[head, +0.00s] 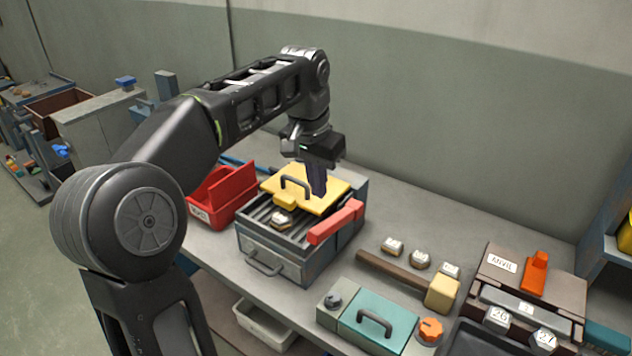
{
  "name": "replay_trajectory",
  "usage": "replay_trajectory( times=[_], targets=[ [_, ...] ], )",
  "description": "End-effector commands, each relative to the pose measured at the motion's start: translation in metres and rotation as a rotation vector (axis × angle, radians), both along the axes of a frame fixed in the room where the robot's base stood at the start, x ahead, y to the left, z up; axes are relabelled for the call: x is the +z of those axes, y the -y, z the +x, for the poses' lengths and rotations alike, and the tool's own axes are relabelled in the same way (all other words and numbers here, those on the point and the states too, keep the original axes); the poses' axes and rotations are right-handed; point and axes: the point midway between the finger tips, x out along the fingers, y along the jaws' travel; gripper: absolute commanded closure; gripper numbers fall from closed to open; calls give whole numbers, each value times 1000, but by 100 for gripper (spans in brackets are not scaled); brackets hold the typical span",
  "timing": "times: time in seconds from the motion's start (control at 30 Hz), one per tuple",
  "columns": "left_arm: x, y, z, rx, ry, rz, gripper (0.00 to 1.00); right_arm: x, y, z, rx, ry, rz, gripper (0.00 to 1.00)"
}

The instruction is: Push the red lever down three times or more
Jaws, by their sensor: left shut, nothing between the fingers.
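The red lever (336,222) is a thick red bar along the right side of a grey metal box (275,262) on the bench. It slants from front left to back right. My left gripper (318,190) points down over the box, in front of the yellow plate (328,182) in the picture. Its fingers are shut with nothing between them. The fingertips show just behind and above the lever; I cannot tell whether they touch the plate, and no contact with the lever shows. My right gripper is out of view.
A red bin (222,194) stands left of the box. Bare bench (400,205) lies behind the mallet.

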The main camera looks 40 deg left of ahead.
Motion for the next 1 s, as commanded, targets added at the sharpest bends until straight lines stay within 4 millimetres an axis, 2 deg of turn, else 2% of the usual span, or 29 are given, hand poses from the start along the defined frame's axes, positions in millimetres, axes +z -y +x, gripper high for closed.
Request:
replay_trajectory(
  times=[0.2,0.4,0.6,0.87,1.0],
  targets=[
    [-43,0,6,-1,-8,-1,100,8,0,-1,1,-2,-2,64],
    [-69,0,-1,0,-5,-1,100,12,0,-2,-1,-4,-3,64],
    [-79,0,-3,0,-2,-1,100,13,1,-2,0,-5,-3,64],
    [-80,0,-3,0,-2,-1,100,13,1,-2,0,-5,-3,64],
    [-84,0,-4,0,8,0,100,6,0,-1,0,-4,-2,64]
  ],
)
